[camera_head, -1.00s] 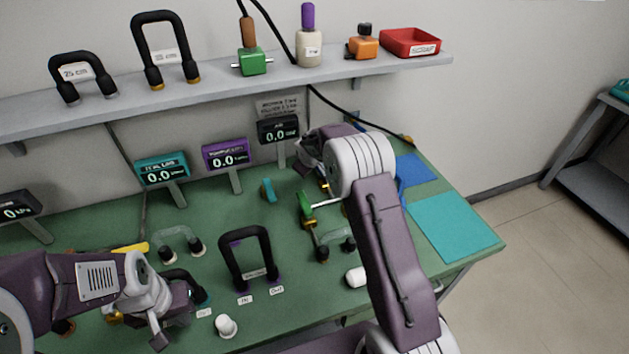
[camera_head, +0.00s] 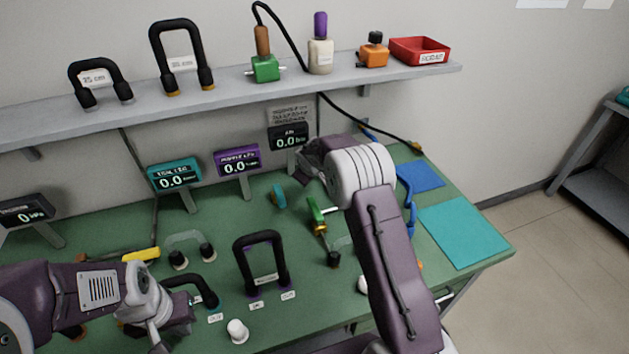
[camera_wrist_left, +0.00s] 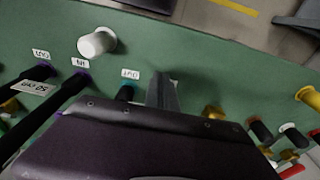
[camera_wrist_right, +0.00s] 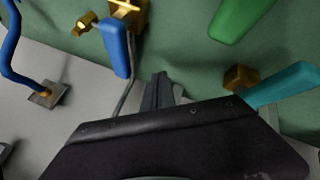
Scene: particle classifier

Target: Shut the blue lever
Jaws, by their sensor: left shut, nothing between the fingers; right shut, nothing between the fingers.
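The blue lever (camera_wrist_right: 116,48) shows in the right wrist view as a blue handle beside a brass valve body (camera_wrist_right: 128,12). My right gripper (camera_wrist_right: 160,90) is shut and empty, apart from the lever and to its lower right in that view. In the head view my right gripper (camera_head: 309,163) is at the back of the bench, and my arm partly hides that area. I cannot clearly make out the blue lever there. My left gripper (camera_wrist_left: 163,92) is shut and empty above the front left of the bench. It also shows in the head view (camera_head: 160,341).
A green lever (camera_wrist_right: 240,15) and a teal lever (camera_wrist_right: 285,84) are near my right gripper. A blue hose (camera_head: 409,200) lies right of my right arm. A black U-shaped tube (camera_head: 262,262) stands mid-bench. The teal mat (camera_head: 466,234) is clear.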

